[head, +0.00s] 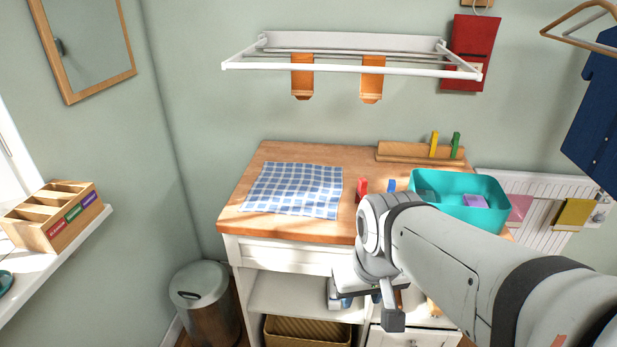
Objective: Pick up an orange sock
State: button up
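Two orange socks hang side by side over the front bars of a white wall rack (350,66). The left sock (302,78) and the right sock (372,80) hang apart, toes down, with free space below them. My gripper (364,305) is low in front of the cabinet, far below the socks and pointing down. Its fingers look spread apart with nothing between them, though my wrist hides part of it.
A wooden-topped cabinet (270,225) stands under the rack. It carries a checked cloth (295,190), red and blue pegs, a peg holder (415,153) and a teal bin (468,200). A red pouch (470,50) hangs near the rack's right end.

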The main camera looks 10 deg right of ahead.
aim_at(371, 84)
jog(key=k, duration=1)
jog(key=u, duration=0.95)
jog(key=i, duration=1.4)
jog(key=z, duration=1.85)
